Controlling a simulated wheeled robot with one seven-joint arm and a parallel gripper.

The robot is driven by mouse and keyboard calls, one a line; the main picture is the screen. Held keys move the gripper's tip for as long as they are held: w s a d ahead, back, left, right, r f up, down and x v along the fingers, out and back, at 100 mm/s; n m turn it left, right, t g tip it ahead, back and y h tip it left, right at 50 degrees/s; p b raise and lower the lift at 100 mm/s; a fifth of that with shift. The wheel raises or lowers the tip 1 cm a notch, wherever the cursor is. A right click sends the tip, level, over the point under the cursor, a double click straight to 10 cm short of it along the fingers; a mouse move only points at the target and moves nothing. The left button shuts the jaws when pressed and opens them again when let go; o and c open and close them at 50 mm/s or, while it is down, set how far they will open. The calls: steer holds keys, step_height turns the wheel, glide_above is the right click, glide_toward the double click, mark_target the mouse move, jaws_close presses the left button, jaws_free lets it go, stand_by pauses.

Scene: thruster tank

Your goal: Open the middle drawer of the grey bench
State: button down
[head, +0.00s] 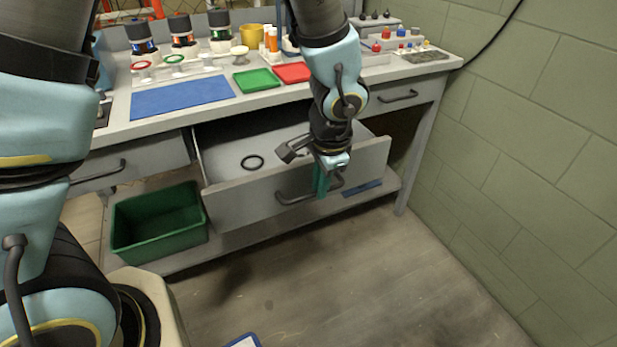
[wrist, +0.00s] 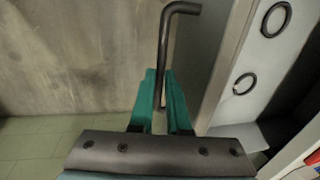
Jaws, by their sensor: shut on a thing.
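The grey bench (head: 113,137) stands against the wall in the head view. Its middle drawer (head: 240,203) is pulled well out, with its inside showing. The drawer's dark bar handle (head: 294,199) is on the front. My gripper (head: 322,187) is at the right part of this handle, with its teal fingers pointing down. In the wrist view the teal fingers of my gripper (wrist: 160,92) are shut around the dark handle (wrist: 164,50). The drawer front (wrist: 207,65) runs beside them. Part of the handle is hidden by the fingers.
A black ring (head: 252,162) lies in the drawer; two rings show in the wrist view. A green bin (head: 160,222) stands on the lower shelf at left. The left drawer (head: 140,163) and right drawer (head: 400,98) look shut. Open floor (head: 330,275) lies in front; a block wall is at right.

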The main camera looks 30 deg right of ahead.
steer(key=shift+s+a+b, duration=0.1)
steer(key=shift+s+b, duration=0.2)
steer(key=shift+s, duration=0.8)
steer(key=c, duration=1.2)
jaws_free()
steer(key=shift+o, duration=0.2)
steer(key=shift+r, duration=0.15)
step_height(320, 180, up, 10)
steer(key=s+p, duration=0.1)
steer(key=s, duration=0.1)
steer(key=shift+a+r, duration=0.15)
